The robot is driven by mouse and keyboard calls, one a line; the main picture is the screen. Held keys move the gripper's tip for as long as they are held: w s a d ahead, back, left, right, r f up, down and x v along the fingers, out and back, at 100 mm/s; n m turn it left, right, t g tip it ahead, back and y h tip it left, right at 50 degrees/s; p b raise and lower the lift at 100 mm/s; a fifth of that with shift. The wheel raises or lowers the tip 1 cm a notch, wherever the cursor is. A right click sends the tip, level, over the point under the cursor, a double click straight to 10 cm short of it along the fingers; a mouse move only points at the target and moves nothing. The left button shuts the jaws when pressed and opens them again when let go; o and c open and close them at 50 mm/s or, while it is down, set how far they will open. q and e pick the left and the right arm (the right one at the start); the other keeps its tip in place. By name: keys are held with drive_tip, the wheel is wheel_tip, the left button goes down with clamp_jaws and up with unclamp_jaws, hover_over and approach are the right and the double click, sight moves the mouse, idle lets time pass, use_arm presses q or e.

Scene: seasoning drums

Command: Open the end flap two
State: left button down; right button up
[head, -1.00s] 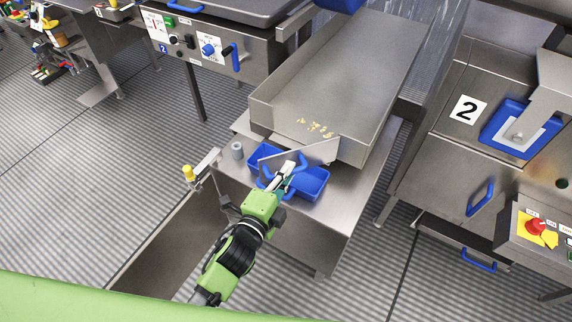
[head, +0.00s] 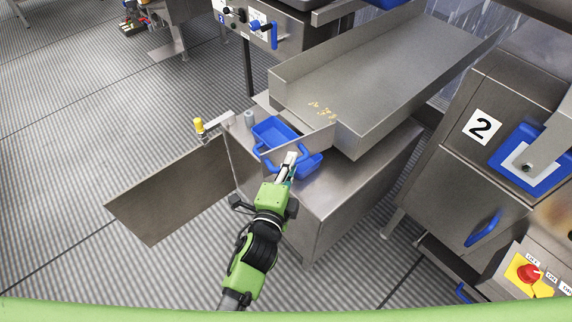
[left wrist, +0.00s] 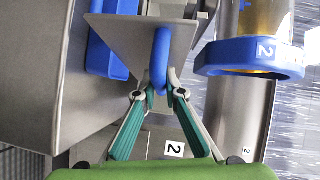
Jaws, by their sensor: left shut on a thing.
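The end flap (head: 318,138) is a grey metal plate at the near end of the long metal tray. It stands swung out at an angle from the tray's end, over the blue bins. Its blue loop handle (left wrist: 161,60) shows in the left wrist view in front of the flap (left wrist: 128,33). My left gripper (head: 291,157) reaches up to the flap from below. In the left wrist view its fingers (left wrist: 158,84) are closed around the lower part of the handle. My right gripper is not in view.
The long metal tray (head: 385,65) holds a few yellow bits near its end. A blue bin (head: 272,132) sits on the metal stand below. A cabinet marked 2 (head: 465,165) stands right. A blue ring marked 2 (left wrist: 248,58) hangs right in the wrist view. Floor is clear left.

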use_arm(q)
drive_tip(key=shift+d, duration=0.1)
drive_tip(key=c, duration=2.1)
unclamp_jaws()
drive_tip(key=v, duration=1.2)
